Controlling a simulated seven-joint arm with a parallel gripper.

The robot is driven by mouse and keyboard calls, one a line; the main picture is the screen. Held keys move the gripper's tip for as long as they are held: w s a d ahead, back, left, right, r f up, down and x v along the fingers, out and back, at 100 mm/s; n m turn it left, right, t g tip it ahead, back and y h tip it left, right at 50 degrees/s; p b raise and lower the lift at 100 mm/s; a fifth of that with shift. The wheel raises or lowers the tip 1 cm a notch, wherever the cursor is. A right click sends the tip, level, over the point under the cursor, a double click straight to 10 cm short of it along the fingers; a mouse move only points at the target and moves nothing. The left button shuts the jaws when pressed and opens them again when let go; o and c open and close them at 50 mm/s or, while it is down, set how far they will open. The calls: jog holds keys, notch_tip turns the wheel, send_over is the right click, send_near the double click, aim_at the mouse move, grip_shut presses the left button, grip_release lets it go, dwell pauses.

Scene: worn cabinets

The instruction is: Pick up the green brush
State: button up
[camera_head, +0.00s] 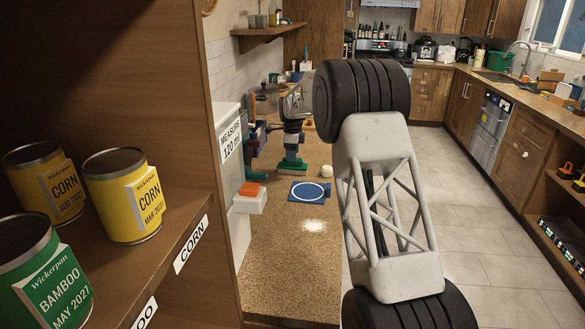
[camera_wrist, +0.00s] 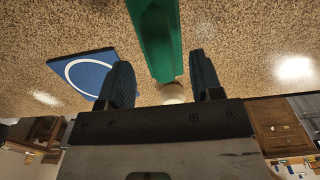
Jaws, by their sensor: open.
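The green brush (camera_head: 292,166) lies on the speckled counter, with its long green body running up between my fingers in the wrist view (camera_wrist: 157,38). My gripper (camera_head: 293,146) is just above it in the head view, pointing down. In the wrist view, the two dark fingers of my gripper (camera_wrist: 163,78) are apart, one on each side of the brush. Whether either finger touches it, I cannot tell. Part of the brush is hidden by my gripper in the head view.
A blue mat with a white ring (camera_head: 310,191) and a pale ball (camera_head: 326,171) lie near the brush. A white box with an orange top (camera_head: 250,198) stands to the left. The front of the counter (camera_head: 290,265) is clear. A can shelf (camera_head: 150,270) stands at the left.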

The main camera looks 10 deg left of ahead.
aim_at(292, 165)
jog(key=shift+f, duration=1.5)
jog(key=shift+c, duration=0.4)
jog(key=c, duration=1)
